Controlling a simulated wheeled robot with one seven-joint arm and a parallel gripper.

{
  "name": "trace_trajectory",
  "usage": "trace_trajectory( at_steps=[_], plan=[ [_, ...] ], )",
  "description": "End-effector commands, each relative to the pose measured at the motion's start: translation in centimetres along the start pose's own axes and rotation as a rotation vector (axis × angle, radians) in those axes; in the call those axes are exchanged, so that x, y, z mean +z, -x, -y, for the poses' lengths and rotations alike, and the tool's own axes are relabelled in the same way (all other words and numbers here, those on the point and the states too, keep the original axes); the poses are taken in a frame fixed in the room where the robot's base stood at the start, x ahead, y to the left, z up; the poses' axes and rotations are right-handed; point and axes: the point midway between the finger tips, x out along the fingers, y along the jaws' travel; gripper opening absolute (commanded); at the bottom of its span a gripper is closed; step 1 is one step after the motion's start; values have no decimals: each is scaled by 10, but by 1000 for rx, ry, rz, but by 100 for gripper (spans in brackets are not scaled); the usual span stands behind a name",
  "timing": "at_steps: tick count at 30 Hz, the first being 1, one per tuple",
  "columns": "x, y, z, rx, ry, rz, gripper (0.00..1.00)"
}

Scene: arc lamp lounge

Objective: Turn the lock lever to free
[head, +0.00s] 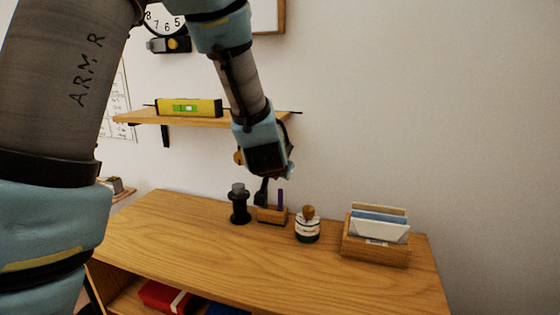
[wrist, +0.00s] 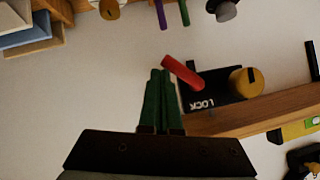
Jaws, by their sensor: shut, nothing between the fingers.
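The lock lever (wrist: 183,73) is a red bar set aslant on a black plate (wrist: 212,88) marked LOCK, seen upside down in the wrist view. A round yellow knob (wrist: 246,82) with a dark slot sits on the same plate. My gripper (wrist: 161,74) has green fingers, shut and empty. Its tips are just left of the lever, close to its upper end; I cannot tell whether they touch. In the head view my wrist hides the lever and most of the plate, and a bit of the yellow knob (head: 238,157) shows beside it.
The shelf (head: 135,117) holds a yellow spirit level (head: 189,107). Below, the wooden cabinet top (head: 180,240) carries a black cylinder (head: 239,205), a pen holder (head: 272,215), a stamp (head: 307,226) and a letter rack (head: 376,250). The wall right of my arm is bare.

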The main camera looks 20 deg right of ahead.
Motion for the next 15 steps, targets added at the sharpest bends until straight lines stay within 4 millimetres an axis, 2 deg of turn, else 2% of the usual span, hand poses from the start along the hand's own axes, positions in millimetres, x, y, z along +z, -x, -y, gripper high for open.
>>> trace_trajectory(
  at_steps=[5, 15],
  plan=[
    [7, -4, 0, 1, -1, 2, 0],
    [21, -14, 2, -153, -230, 1, 0]
  ],
)
